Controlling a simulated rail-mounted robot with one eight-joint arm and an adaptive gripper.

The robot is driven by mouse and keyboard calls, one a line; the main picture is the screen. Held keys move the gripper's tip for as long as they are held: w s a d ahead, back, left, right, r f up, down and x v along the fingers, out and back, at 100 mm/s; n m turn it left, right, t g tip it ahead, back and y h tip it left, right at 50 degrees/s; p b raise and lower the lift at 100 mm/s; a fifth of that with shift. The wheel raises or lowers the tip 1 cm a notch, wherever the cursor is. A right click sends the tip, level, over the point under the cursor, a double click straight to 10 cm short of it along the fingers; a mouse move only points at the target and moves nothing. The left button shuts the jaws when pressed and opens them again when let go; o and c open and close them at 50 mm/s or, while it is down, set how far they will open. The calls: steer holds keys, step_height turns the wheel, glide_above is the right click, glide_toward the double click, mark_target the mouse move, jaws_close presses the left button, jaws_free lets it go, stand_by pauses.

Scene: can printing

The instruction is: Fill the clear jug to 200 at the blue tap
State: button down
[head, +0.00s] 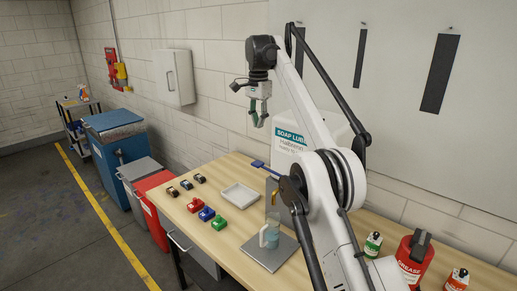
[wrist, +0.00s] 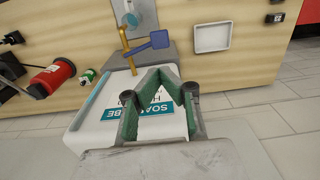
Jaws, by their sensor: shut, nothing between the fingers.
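The clear jug (head: 271,239) stands upright on a grey plate (head: 262,256) on the bench, its handle to the left. It looks bluish low down; no level can be read. In the wrist view the jug (wrist: 132,19) is at the top, just beyond the brass tap. My gripper (head: 260,122) is shut and empty, raised above the drum and clear of tap and jug.
A white tray (head: 240,195) lies on the bench left of the jug. A red grease can (head: 413,258) and small bottles stand at right. The wall is close behind.

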steer(key=b, duration=0.7)
glide_above(258, 162)
step_height(258, 162, down, 8)
steer(key=shift+d+r, duration=0.1)
steer(key=shift+f+b, duration=0.35)
steer(key=shift+f, duration=2.7)
